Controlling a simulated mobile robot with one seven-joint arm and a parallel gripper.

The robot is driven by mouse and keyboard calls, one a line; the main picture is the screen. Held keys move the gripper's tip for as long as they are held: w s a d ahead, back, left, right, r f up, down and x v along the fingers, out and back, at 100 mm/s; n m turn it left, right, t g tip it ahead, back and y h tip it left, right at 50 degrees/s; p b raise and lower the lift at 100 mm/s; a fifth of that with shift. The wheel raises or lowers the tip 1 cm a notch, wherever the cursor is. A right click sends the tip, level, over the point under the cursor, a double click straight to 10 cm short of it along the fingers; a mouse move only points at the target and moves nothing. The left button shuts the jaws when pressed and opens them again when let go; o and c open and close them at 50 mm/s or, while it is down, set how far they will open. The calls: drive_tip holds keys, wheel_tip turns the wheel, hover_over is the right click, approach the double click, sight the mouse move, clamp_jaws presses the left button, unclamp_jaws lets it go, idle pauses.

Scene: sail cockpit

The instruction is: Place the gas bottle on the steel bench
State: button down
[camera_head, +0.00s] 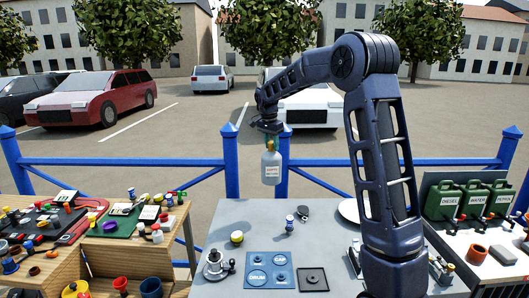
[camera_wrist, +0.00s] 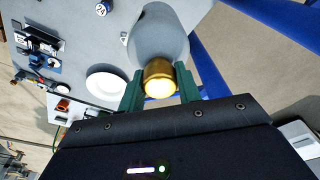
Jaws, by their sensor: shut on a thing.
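The gas bottle (camera_head: 271,168) is a grey cylinder with a pale label, hanging upright in the head view above the back edge of the grey steel bench (camera_head: 215,214). My gripper (camera_head: 270,138) is shut on its top. In the wrist view the green fingers (camera_wrist: 160,90) close around the bottle's brass-coloured neck (camera_wrist: 159,78), and the grey body (camera_wrist: 160,35) points away from the camera. The bottle is clear of the bench top. The bench also shows in the wrist view (camera_wrist: 100,50).
On the bench are a blue mat (camera_head: 270,271), a dark square plate (camera_head: 312,279), a metal burner-like item (camera_head: 216,265), a yellow-topped tin (camera_head: 237,238) and a white plate (camera_head: 350,211). The back-left bench top is clear. A blue railing (camera_head: 231,165) runs behind.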

drive_tip(key=w+d+f+n, duration=0.1)
drive_tip(key=d+n, duration=0.2)
drive_tip(key=d, duration=0.5)
drive_tip(key=w+d+f+n+y, duration=0.1)
drive_tip(key=d+f+n, duration=0.15)
drive_tip(key=d, duration=0.65)
drive_tip(key=w+d+n, duration=0.1)
drive_tip(key=d+n, duration=0.2)
drive_tip(key=d, duration=0.5)
drive_tip(key=s+a+r+n, duration=0.2)
drive_tip(key=s+n, duration=0.1)
drive_tip(key=s, duration=0.3)
drive_tip(key=s+a+r+n+y, duration=0.1)
drive_tip(key=s+a+n, duration=0.15)
drive_tip(key=s, duration=0.35)
drive_tip(key=s+a+r+n, duration=0.1)
drive_tip(key=s+r+n, duration=0.15)
drive_tip(key=s, duration=0.35)
wheel_tip(320, 180, down, 20)
drive_tip(key=shift+n, duration=0.45)
drive_tip(key=shift+s+d+f, duration=0.1)
drive_tip(key=shift+f, duration=0.1)
drive_tip(key=c, duration=1)
unclamp_jaws()
drive_tip(key=shift+r, duration=0.1)
